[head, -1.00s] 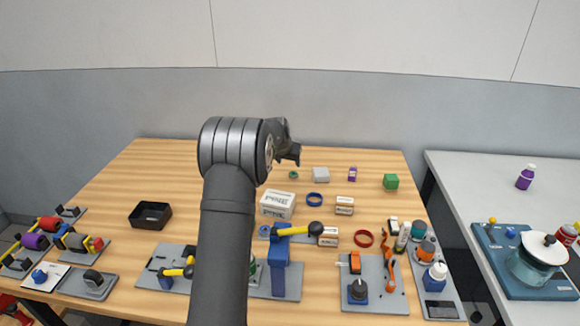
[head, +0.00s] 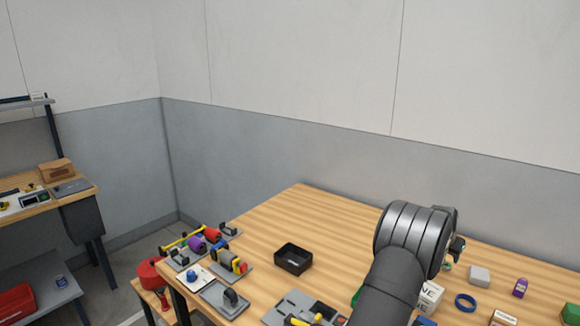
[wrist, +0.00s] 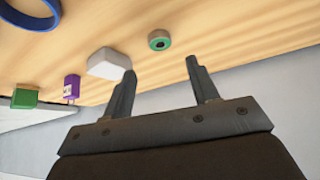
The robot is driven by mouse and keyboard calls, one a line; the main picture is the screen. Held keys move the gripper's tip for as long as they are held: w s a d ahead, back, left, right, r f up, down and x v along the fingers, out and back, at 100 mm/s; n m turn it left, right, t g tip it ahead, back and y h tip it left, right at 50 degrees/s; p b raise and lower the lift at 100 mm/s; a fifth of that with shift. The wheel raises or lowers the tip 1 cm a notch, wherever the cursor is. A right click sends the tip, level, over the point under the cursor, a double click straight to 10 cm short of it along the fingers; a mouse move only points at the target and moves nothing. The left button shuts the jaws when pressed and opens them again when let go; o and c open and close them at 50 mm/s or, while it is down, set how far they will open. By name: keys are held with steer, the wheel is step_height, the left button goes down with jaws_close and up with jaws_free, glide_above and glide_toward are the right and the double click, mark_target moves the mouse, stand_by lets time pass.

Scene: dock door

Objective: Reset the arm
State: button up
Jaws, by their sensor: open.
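My gripper (wrist: 160,82) is open and empty in the wrist view, its two fingers apart above the wooden table (wrist: 160,20). In the head view, my gripper (head: 458,246) is mostly hidden behind my own wrist at the right. A green ring-shaped piece (wrist: 159,40) lies on the table beyond the fingertips, apart from them. A white block (wrist: 109,64) shows close to the left finger; I cannot tell whether they touch.
A black tray (head: 293,259) stands on open table left of my arm. A white box (head: 429,298), a blue ring (head: 466,301), a purple bottle (head: 520,288) and a green block (head: 570,314) are at right. Several fixtures (head: 205,255) sit at the left. A wall (head: 330,145) rises behind.

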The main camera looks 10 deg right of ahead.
mark_target(445, 267)
steer(key=x, duration=0.8)
steer(key=shift+a+f, duration=0.1)
steer(key=shift+f, duration=0.05)
steer(key=shift+s+r, duration=0.1)
steer(key=shift+r, duration=0.15)
